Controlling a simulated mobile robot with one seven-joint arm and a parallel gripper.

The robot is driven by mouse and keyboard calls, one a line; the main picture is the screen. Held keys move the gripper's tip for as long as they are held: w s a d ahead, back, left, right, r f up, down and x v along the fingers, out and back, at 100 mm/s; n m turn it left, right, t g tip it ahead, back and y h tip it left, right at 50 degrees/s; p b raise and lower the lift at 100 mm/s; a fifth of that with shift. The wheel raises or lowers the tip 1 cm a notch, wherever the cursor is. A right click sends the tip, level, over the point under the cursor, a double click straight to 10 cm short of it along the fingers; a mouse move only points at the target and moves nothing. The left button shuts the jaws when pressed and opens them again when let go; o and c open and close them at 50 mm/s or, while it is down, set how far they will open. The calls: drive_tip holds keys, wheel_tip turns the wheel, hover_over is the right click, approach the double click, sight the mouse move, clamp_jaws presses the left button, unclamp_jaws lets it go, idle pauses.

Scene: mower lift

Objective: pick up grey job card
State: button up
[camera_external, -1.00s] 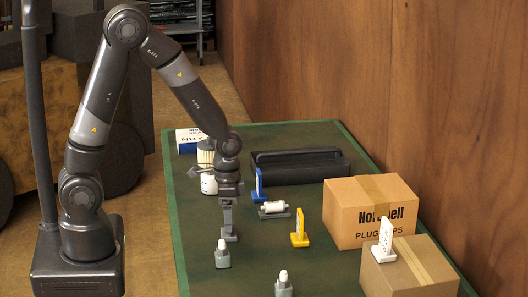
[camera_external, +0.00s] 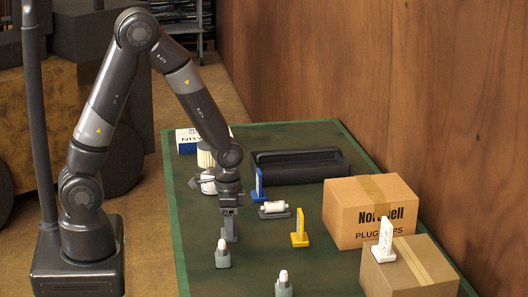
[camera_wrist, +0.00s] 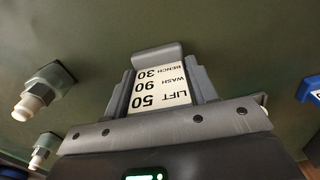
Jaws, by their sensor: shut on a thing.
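The grey job card (camera_external: 229,234) stands on the green bench top, its upper part hidden by my gripper in the external view. In the wrist view the job card (camera_wrist: 160,87) shows a white face with black print reading LIFT 50, WASH 90, BENCH 30, and a grey foot beyond it. My gripper (camera_external: 229,211) points straight down over the card. In the wrist view my gripper (camera_wrist: 164,98) has one finger on each side of the card and is shut on it. The card's foot appears to be still at the bench surface.
Two grey holders with white-tipped parts (camera_external: 222,255) (camera_external: 284,284) stand in front.

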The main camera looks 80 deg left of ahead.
drive_tip(key=shift+c, duration=1.1)
drive_tip(key=shift+r, duration=0.1)
